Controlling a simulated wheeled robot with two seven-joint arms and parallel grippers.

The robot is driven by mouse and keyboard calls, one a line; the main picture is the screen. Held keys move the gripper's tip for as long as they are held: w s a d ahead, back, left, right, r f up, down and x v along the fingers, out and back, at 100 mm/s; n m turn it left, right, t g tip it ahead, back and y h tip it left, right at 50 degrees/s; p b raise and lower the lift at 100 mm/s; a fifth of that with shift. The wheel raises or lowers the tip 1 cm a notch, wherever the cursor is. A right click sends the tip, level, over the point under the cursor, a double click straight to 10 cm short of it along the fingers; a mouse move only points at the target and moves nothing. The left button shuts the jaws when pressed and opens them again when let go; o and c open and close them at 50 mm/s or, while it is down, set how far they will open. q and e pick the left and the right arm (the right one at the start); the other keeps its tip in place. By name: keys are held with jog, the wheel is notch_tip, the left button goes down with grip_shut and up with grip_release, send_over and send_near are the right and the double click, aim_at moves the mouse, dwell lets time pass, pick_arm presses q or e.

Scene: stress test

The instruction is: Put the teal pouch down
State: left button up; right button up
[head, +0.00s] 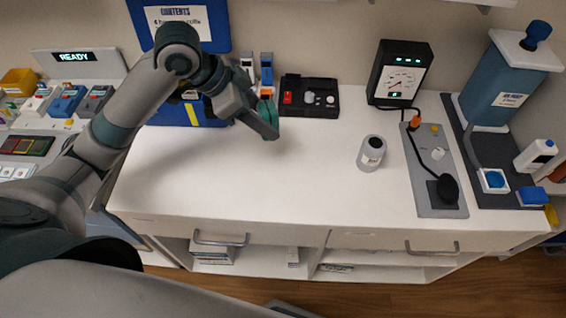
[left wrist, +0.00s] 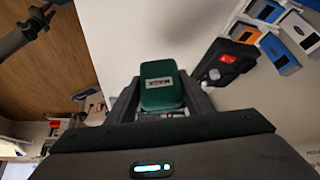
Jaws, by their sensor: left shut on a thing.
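The teal pouch (left wrist: 162,86), a small dark green-teal packet with a white label reading "MASK", is between the fingers of my left gripper (left wrist: 160,98) in the left wrist view. In the head view my left gripper (head: 268,122) is over the back left part of the white counter (head: 300,180), shut on the pouch (head: 267,110), which is mostly hidden there by the gripper. I cannot tell whether the pouch touches the counter. My right gripper is not in view.
A black device with a red button (head: 308,97) is just behind my left gripper, beside a blue box (head: 180,113). A grey cylinder (head: 371,153) stands to the right. A gauge unit (head: 400,72) and grey panel (head: 435,170) are farther right. The counter's front middle is clear.

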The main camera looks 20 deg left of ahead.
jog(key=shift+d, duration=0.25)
pick_arm(q)
jog(key=shift+d, duration=0.15)
